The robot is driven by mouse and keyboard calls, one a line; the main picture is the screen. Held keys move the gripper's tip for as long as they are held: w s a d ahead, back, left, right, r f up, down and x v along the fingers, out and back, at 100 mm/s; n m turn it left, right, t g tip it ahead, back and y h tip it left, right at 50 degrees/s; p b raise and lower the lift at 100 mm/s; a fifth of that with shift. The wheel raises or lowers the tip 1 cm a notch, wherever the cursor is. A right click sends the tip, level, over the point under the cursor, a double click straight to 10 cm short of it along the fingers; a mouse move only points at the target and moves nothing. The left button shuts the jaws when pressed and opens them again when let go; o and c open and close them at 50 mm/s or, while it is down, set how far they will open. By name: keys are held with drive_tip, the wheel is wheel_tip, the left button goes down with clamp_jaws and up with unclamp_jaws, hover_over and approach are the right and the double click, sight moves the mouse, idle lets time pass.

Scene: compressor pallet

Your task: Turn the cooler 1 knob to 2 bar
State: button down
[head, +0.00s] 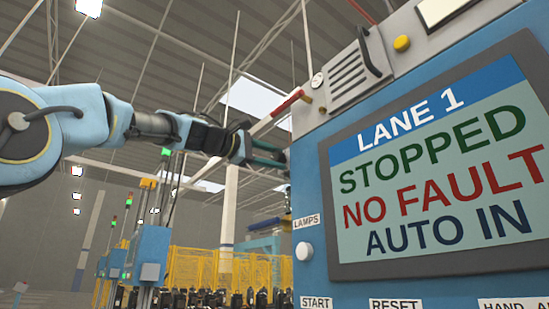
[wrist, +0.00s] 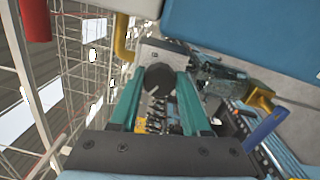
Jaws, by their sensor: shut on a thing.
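A dark round knob (wrist: 159,77) sits on a grey plate (wrist: 150,52) in the wrist view. A short pale mark shows on its face, but I see no readable scale or bar value. My gripper (wrist: 160,88) has its teal fingers on either side of the knob and is shut on it. In the head view my gripper (head: 272,154) reaches to the left edge of the blue panel cabinet (head: 306,180). The knob itself is hidden there, and no cooler label is readable.
The cabinet's screen (head: 435,165) reads "LANE 1 STOPPED NO FAULT AUTO IN". A red bar (head: 287,102) sticks out from the cabinet just above my gripper. A yellow pipe (wrist: 123,38) runs beside the plate. Yellow fencing (head: 192,266) stands far behind.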

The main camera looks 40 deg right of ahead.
drive_tip(key=shift+c, duration=1.9)
unclamp_jaws()
drive_tip(key=shift+w+a+f+b, duration=0.1)
drive_tip(key=shift+a+f+b, duration=0.05)
drive_tip(key=shift+a+b, duration=0.35)
drive_tip(key=a+b, duration=0.5)
drive_tip(key=a, duration=0.4)
drive_tip(key=shift+w+a, duration=0.35)
drive_tip(key=shift+a, duration=0.05)
drive_tip(key=shift+f, duration=0.1)
